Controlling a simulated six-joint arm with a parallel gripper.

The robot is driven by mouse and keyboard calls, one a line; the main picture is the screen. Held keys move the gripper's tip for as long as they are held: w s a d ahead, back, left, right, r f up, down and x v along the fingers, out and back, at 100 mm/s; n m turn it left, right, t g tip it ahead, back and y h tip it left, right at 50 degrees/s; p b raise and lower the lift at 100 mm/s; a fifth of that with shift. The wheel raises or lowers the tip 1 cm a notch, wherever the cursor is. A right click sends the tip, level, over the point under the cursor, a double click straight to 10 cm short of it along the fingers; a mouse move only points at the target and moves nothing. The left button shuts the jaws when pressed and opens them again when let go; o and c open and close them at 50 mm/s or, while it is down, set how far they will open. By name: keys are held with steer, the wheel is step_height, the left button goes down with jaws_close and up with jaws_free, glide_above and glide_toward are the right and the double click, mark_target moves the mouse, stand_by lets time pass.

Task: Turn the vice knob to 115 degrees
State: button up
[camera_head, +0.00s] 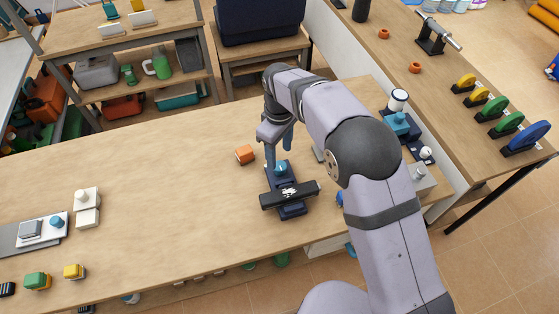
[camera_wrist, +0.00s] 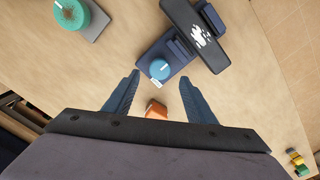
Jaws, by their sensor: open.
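The vice (camera_head: 291,209) is a dark blue block with a black bar across it that carries a white marking. It stands on the wooden bench and also shows in the wrist view (camera_wrist: 152,57). Its round blue knob (camera_head: 281,168) sits at the end beside the bar. In the wrist view the knob (camera_wrist: 160,70) shows a short white line on its top. My gripper (camera_head: 279,156) is open and empty, pointing down over the knob. In the wrist view my gripper (camera_wrist: 160,77) has one finger either side of the knob, with gaps; whether they are level with it cannot be told.
An orange block (camera_head: 244,154) lies left of the vice. A teal round dial (camera_wrist: 72,14) on a grey plate is near the vice in the wrist view. A blue-and-white device (camera_head: 400,122) stands at the bench's right end. The bench left of the orange block is mostly clear.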

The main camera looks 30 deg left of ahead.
mark_target(279, 166)
steer(key=shift+f+p, duration=0.6)
steer(key=shift+f, duration=2.05)
steer(key=c, duration=1)
